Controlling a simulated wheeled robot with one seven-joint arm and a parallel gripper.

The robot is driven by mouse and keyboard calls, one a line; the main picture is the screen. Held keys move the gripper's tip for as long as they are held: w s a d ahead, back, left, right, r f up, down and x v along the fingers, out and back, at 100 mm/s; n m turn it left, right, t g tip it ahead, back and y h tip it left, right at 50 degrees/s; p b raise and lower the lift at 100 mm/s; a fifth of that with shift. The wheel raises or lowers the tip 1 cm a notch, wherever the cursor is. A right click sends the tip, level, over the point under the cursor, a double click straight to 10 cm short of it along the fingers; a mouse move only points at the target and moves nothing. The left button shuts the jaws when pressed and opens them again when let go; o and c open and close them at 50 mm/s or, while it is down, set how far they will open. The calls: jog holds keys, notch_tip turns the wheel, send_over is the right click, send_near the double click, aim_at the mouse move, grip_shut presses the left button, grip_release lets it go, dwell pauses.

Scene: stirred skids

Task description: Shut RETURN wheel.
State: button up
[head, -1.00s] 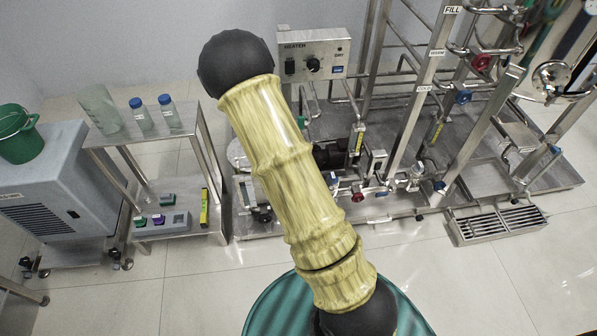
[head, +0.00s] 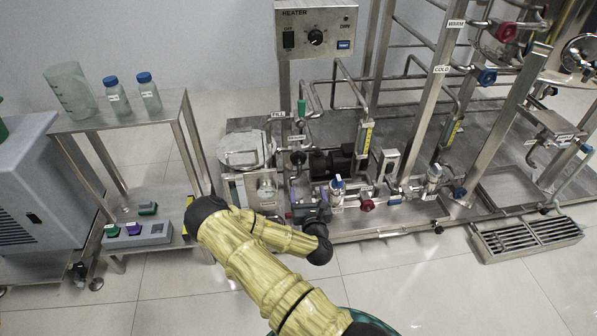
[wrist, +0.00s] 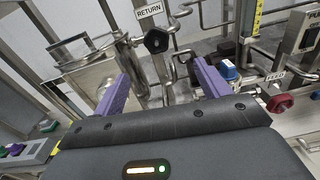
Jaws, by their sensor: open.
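The RETURN wheel (wrist: 156,40) is a small black lobed handwheel just below a white RETURN label (wrist: 149,10) in the wrist view. It is on steel pipework right of a steel tank. In the head view a small dark wheel (head: 298,157) beside the tank appears to be the same one. My gripper (wrist: 160,75) is open, with two purple fingers spread apart and nothing between them. The wheel shows ahead of the gap, beyond the fingertips, and is not touched. In the head view my gripper (head: 308,210) is low in front of the skid, partly hidden by my arm.
The steel tank (head: 243,148) is left of the wheel. A blue-capped valve (head: 338,183) and a red knob (head: 367,205) are to its right. A heater box (head: 316,28) is above. A steel cart (head: 130,195) with bottles stands left. The floor in front is clear.

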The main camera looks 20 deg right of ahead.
aim_at(299, 160)
jog(key=shift+a+f+n+y, duration=0.15)
jog(key=shift+f+n+y, duration=0.15)
jog(key=shift+n, duration=0.2)
jog(key=b+x, duration=0.6)
jog(key=x, duration=1)
jog(key=shift+w+r+b, duration=0.1)
jog(key=shift+w+b, duration=0.05)
jog(key=shift+b, duration=0.15)
jog(key=shift+w+r, duration=0.15)
jog(key=shift+w, duration=0.45)
jog(key=c, duration=1)
jog(key=shift+o, duration=0.2)
